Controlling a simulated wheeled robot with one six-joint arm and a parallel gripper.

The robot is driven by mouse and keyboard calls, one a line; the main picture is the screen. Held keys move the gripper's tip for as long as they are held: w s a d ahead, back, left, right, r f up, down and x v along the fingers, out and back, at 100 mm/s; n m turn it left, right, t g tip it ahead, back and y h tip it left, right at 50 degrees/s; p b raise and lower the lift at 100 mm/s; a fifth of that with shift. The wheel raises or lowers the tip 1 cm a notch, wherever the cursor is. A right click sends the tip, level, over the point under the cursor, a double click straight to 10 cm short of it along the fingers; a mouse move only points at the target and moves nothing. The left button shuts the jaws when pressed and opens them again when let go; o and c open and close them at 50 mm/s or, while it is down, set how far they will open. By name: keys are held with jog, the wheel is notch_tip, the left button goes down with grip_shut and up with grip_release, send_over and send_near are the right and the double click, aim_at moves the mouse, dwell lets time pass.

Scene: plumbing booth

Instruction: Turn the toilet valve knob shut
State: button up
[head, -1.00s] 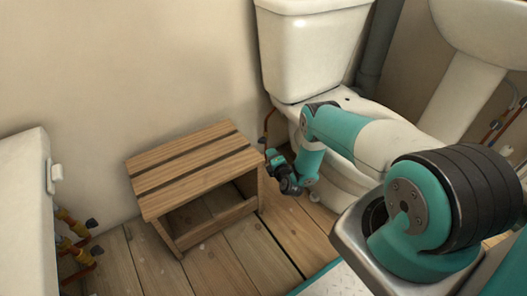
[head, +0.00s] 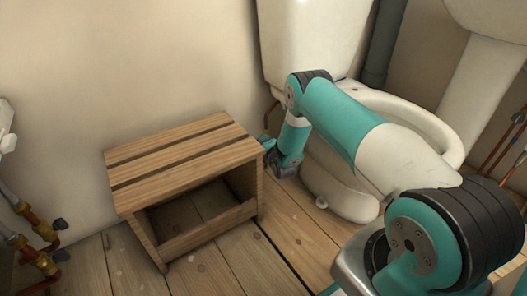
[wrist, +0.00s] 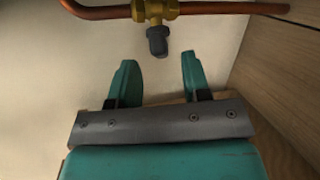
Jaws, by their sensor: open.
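The toilet valve (wrist: 155,10) shows at the top of the wrist view as a brass body on a copper pipe. Its dark grey knob (wrist: 157,41) points down the picture, between the lines of my fingers and just beyond their tips. My gripper (wrist: 158,63) is open and empty, with its two teal fingers apart and not visibly touching the knob. In the head view, my gripper (head: 268,145) is mostly hidden behind the right edge of the wooden stool. The toilet (head: 315,40) stands right of it. The valve knob cannot be made out in the head view.
The wooden stool (head: 185,160) stands close left of my gripper, and a wooden side fills the right of the wrist view. A wall lies behind the pipe. Other brass valves (head: 35,240) are at the far left. The plank floor (head: 215,275) in front is clear.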

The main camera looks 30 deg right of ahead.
jog(key=shift+b+x, duration=0.85)
jog(key=shift+x, duration=0.65)
jog(key=c, duration=0.8)
jog(key=shift+o, duration=0.2)
jog(key=shift+f+m+t+b, duration=0.2)
jog(key=shift+m+t+b, duration=0.1)
jog(key=shift+m+t, duration=0.95)
jog(key=shift+a, duration=0.1)
